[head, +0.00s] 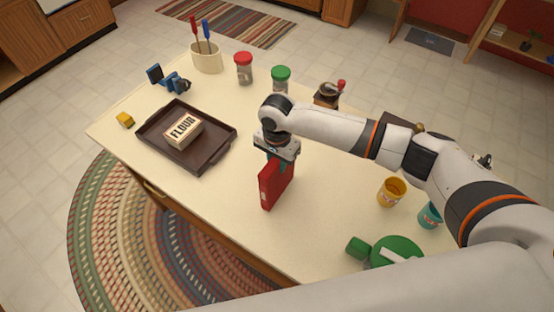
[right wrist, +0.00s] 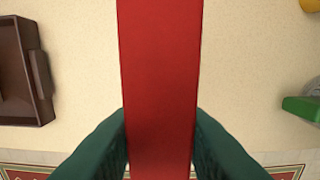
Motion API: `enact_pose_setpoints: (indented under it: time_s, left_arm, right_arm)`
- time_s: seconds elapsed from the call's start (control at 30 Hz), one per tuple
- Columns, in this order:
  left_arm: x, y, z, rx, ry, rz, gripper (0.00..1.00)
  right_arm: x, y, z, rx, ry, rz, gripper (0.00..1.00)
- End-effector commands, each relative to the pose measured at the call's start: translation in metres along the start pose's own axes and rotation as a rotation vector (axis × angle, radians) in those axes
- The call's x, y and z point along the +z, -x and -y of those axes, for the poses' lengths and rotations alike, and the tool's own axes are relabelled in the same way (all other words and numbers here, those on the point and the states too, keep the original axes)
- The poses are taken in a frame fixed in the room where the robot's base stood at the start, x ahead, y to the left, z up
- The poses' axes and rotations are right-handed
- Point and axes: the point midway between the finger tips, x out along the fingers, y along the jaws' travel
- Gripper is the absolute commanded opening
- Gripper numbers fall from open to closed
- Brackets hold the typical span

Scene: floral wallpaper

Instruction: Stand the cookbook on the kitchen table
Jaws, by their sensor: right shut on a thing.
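The red cookbook (head: 272,186) is upright above the cream kitchen table (head: 235,240), near its front edge. My right gripper (head: 279,158) is shut on it from above, one finger on each side. In the right wrist view the cookbook (right wrist: 160,70) shows as a red strip between the green fingers of the right gripper (right wrist: 160,145). I cannot tell whether its lower edge touches the table. My left gripper is not in view.
A brown tray (head: 150,140) with a flour box (head: 183,130) lies left of the book. Jars, a utensil crock (head: 207,57) and a grinder (head: 327,95) stand behind. Bare tabletop surrounds the book.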

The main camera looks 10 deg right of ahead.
Motion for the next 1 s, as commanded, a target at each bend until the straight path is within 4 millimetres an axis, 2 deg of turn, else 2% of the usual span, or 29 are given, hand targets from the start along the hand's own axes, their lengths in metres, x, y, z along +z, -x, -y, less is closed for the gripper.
enact_pose_setpoints:
  time_s: [0.03,0.17,0.43,0.57,0.67,1.0]
  left_arm:
    - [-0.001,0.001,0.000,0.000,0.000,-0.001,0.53]
    - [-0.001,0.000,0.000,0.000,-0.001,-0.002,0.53]
    - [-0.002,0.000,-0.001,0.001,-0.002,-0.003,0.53]
    - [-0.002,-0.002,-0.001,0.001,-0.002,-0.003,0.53]
    - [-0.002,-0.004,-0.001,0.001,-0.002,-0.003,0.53]
    - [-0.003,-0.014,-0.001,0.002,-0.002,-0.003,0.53]
  right_arm:
    - [0.000,-0.001,0.000,-0.001,-0.001,-0.001,0.29]
    - [0.000,-0.001,0.000,-0.001,0.000,0.000,0.49]
    - [0.000,0.000,0.000,0.000,0.000,0.000,0.49]
    - [0.000,0.008,-0.001,0.002,0.001,0.000,0.49]
    - [0.000,0.024,-0.001,0.004,0.001,0.001,0.49]
    - [0.000,0.095,-0.001,0.004,0.001,0.001,0.49]
